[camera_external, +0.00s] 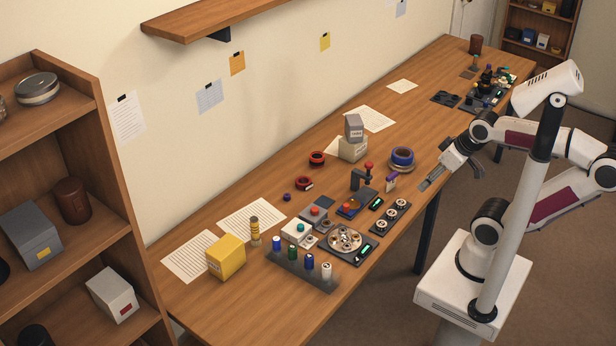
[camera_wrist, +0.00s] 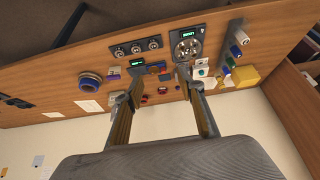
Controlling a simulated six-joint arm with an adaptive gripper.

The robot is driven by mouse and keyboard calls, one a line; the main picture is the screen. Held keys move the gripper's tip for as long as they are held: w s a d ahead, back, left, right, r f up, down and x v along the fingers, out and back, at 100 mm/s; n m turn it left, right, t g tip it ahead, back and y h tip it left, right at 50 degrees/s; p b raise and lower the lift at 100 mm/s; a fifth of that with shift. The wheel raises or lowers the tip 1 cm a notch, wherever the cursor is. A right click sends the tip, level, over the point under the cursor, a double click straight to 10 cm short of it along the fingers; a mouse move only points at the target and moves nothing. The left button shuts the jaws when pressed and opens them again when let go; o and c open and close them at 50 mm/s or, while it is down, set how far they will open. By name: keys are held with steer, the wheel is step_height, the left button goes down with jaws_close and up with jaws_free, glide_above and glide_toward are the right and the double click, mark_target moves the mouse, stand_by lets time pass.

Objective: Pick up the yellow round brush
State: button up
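A slim upright round thing with yellow and dark bands (camera_external: 254,231) stands near the left end of the wooden table in the external view. It is the closest match for the yellow round brush, but its bristles are too small to tell. I cannot clearly make it out in the wrist view. My gripper (camera_external: 455,177) hangs by the table's right-hand edge, far to the right of it. In the wrist view my gripper (camera_wrist: 160,74) has its two fingers spread apart with nothing between them.
A yellow box (camera_external: 226,257) stands beside the banded thing. In front is a dark rack (camera_external: 300,275) with several coloured cylinders. A round tray of parts (camera_external: 345,240), a purple-and-grey ring stack (camera_external: 401,159) and grey boxes (camera_external: 353,128) occupy the middle. White papers (camera_external: 190,257) lie along the wall side.

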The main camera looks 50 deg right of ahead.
steer(key=shift+w, duration=0.1)
steer(key=w+a+n+t, duration=0.2)
steer(key=w+n+t, duration=0.15)
steer(key=w, duration=2.25)
steer(key=w+a+f+n+t+y, duration=0.25)
steer(key=w+a+f, duration=0.45)
steer(key=w, duration=0.4)
steer(key=w+a+f+n+g+y, duration=0.1)
steer(key=w+a+f+n+y, duration=0.1)
steer(key=a+f+y, duration=0.6)
steer(key=a+f+n, duration=0.1)
steer(key=a+f, duration=0.3)
steer(key=a, duration=0.3)
steer(key=shift+w+f, duration=0.15)
steer(key=shift+f, duration=0.2)
